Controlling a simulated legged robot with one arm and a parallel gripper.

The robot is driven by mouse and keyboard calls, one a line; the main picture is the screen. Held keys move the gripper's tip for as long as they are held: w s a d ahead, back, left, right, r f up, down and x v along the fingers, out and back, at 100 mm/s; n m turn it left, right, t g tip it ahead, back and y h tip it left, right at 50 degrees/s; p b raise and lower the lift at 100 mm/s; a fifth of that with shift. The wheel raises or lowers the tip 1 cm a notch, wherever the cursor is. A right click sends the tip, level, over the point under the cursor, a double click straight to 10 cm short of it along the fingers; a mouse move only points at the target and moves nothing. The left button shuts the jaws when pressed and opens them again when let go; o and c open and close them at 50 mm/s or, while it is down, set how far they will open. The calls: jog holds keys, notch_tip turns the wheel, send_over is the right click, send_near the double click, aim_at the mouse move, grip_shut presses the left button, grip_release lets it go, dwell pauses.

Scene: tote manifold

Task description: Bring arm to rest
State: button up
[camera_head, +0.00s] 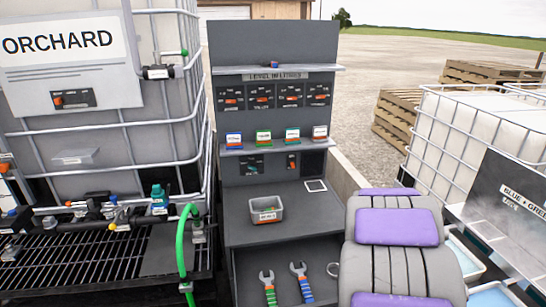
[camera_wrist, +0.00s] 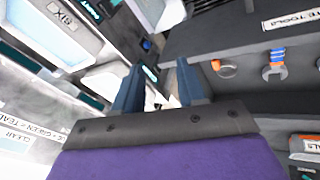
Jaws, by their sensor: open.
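My arm (camera_head: 398,227) shows at the lower right of the head view, with grey links and purple pads, close to my body. Its fingertips cannot be made out there. In the wrist view my gripper (camera_wrist: 160,65) has two dark blue fingers spread apart, with nothing visible held between them. Background shows through the gap. The purple wrist cover fills the bottom of that view.
Wrenches (camera_head: 300,280) hang below. A caged ORCHARD tote (camera_head: 100,120) with a green hose (camera_head: 183,240) stands left, another tote (camera_head: 470,130) right.

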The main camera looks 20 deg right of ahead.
jog(key=a+r+n, duration=0.1)
jog(key=a+r, duration=0.6)
jog(key=a, duration=0.4)
jog(key=s+a+r+n+y, duration=0.1)
jog(key=s+a, duration=0.3)
jog(key=a, duration=0.4)
jog(key=s+a+r+n+g+y, duration=0.1)
jog(key=s+a+r+n+y, duration=0.1)
jog(key=a, duration=0.6)
jog(key=s+a+r+n+g+y, duration=0.1)
jog(key=s+a+r+n+y, duration=0.1)
jog(key=s+a, duration=0.5)
jog(key=shift+a+r+n, duration=0.3)
jog(key=shift+a+r, duration=0.25)
jog(key=shift+a, duration=0.5)
